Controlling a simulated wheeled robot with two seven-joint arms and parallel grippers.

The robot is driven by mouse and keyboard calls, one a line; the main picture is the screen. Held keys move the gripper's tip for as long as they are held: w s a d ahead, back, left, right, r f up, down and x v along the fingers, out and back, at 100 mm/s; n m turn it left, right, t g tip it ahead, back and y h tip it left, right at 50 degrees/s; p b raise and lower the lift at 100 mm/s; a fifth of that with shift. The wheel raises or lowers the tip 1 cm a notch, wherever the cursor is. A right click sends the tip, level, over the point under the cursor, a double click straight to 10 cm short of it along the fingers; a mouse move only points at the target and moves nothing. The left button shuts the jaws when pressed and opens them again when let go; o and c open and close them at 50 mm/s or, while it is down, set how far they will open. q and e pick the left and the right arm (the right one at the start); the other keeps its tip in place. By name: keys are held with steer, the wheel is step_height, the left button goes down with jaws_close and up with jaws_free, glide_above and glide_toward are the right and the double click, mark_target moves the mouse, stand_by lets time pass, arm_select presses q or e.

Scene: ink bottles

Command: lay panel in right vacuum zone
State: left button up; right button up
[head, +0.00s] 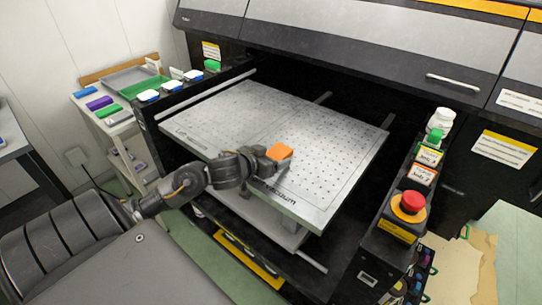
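The printer's flat grey vacuum bed (335,152) is dotted with holes and has lettering at its front left and front right. My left gripper (272,161) is over the front edge of the bed, near the front right lettering, which reads partly as "vacuum". A small orange piece (279,151) shows at its fingertips, over the bed. The fingers are too small and dark to tell whether they are closed on it, or whether it touches the bed. I cannot make out a separate panel on the bed. My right gripper is not in view.
A red stop button (409,204) and small labelled boxes line the right rail. A cart (118,118) at left holds a grey tray (128,78) and coloured blocks. The printer hood (350,45) overhangs the bed's back. Most of the bed is clear.

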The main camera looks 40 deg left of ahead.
arm_select(q)
steer(key=shift+f, duration=0.1)
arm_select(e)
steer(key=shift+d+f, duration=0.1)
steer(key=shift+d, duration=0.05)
arm_select(q)
steer(key=shift+s, duration=0.15)
steer(key=v, duration=0.2)
steer(key=p+v, duration=0.1)
steer(key=v, duration=0.5)
steer(key=shift+s+d+r+p, duration=0.15)
steer(key=shift+d+r+p, duration=0.05)
steer(key=shift+r+p, duration=0.2)
steer(key=p, duration=0.1)
steer(key=s+r+p, duration=0.1)
steer(key=shift+s+d+r+p, duration=0.1)
steer(key=shift+s+p, duration=0.9)
steer(key=shift+p, duration=0.05)
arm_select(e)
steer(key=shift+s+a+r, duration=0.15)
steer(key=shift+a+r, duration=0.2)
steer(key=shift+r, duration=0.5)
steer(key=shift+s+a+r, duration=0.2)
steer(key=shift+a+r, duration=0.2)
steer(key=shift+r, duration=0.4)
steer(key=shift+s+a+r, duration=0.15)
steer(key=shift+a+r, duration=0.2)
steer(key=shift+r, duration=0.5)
arm_select(q)
steer(key=shift+s, duration=0.1)
